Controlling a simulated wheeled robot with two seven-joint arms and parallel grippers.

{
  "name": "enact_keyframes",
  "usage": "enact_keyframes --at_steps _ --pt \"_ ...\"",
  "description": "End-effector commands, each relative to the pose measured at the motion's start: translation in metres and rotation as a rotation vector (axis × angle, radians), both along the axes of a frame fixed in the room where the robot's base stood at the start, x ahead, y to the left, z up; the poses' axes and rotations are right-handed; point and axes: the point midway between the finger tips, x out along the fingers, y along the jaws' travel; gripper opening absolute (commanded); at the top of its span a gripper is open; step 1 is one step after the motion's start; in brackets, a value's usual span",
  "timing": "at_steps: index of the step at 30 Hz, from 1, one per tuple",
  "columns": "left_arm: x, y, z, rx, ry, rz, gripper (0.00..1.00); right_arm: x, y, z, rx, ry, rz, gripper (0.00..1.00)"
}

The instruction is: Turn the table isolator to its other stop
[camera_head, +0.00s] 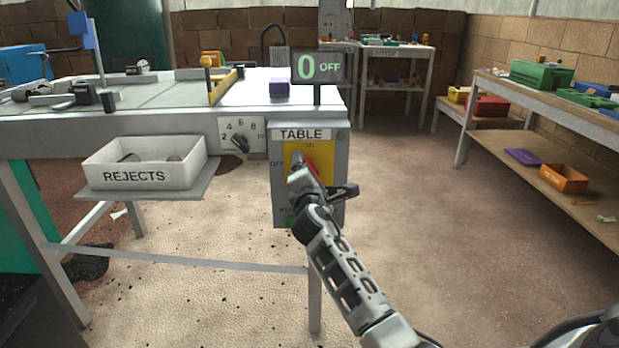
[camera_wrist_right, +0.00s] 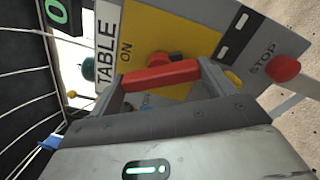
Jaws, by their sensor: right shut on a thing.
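The table isolator is a red handle (camera_wrist_right: 160,76) on a yellow plate (camera_head: 323,155), on a grey box (camera_head: 337,205) labelled TABLE under the bench's right end. ON is marked at the plate's top and OFF at its left. My right gripper (camera_head: 303,168) is at the plate and mostly covers the handle in the head view. In the right wrist view its fingers (camera_wrist_right: 165,82) are shut on the handle, one at each end. The handle lies roughly along the box's height; I cannot tell whether it sits at a stop. The display (camera_head: 318,68) reads 0 OFF. My left gripper is not in view.
A red STOP button (camera_wrist_right: 285,68) is lower on the same box. A numbered dial (camera_head: 240,142) and a white REJECTS tray (camera_head: 145,165) are to the left. A shelf with bins (camera_head: 540,75) stands at right; the floor between is clear.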

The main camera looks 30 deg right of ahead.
Motion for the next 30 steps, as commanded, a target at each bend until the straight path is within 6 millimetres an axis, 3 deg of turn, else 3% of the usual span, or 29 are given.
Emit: enact_keyframes --at_steps 15,30 --pt "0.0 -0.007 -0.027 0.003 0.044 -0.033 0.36 0.0 0.001 -0.003 0.358 -0.215 0.0 0.59" --pt "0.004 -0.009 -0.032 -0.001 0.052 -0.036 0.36 0.0 0.001 -0.002 0.474 -0.285 0.0 0.59"
